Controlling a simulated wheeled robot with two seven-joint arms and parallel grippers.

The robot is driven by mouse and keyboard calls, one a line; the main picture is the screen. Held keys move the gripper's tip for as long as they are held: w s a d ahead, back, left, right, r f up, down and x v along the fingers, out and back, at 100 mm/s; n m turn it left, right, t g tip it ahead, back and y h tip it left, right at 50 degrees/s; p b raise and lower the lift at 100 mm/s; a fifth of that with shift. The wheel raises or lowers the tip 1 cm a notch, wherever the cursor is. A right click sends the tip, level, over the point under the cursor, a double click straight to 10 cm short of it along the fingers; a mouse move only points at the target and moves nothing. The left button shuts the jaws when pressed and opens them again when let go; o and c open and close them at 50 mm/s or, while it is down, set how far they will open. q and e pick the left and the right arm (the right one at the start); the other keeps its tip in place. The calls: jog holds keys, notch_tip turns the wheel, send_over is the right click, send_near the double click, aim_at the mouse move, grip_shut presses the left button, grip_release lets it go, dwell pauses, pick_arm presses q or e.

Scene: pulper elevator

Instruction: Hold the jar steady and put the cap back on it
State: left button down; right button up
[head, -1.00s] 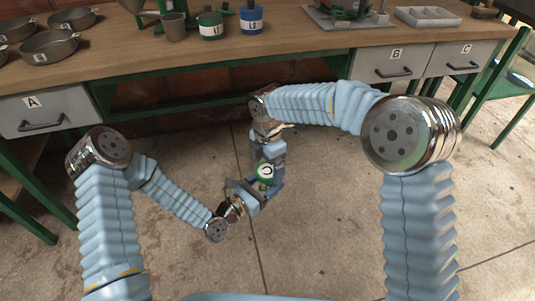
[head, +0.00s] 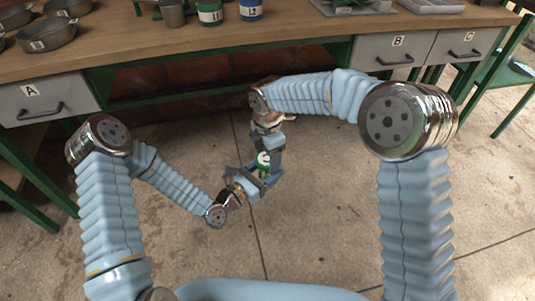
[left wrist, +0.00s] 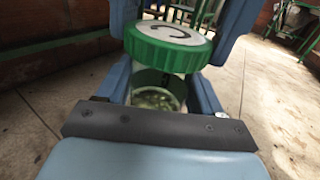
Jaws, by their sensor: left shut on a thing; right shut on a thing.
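The jar (left wrist: 160,97) is clear, with a dark green band and pale green contents. It stands between the blue fingers of my left gripper (head: 252,183), which is shut on it. The green cap (left wrist: 165,52) has a white top with a dark curved mark and sits right at the jar's mouth. I cannot tell whether it is seated or just above. In the head view the cap (head: 263,158) is small, between my two grippers. My right gripper (head: 272,163) reaches down from above and is shut on the cap; its grip is partly hidden.
The workbench (head: 300,28) runs across the back, with pans (head: 46,36), a green canister (head: 209,12), a blue canister (head: 251,9) and drawers A (head: 45,95), B (head: 393,57) and C. A green chair (head: 510,85) stands at the right. The floor around my grippers is clear.

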jog(key=m, duration=1.1)
jog(key=shift+m, duration=0.3)
jog(key=m, duration=0.6)
jog(key=shift+m, duration=0.3)
jog(key=m, duration=0.5)
jog(key=o, duration=1.2)
jog(key=shift+c, duration=0.2)
jog(key=shift+r, duration=2.2)
jog(key=shift+c, duration=0.3)
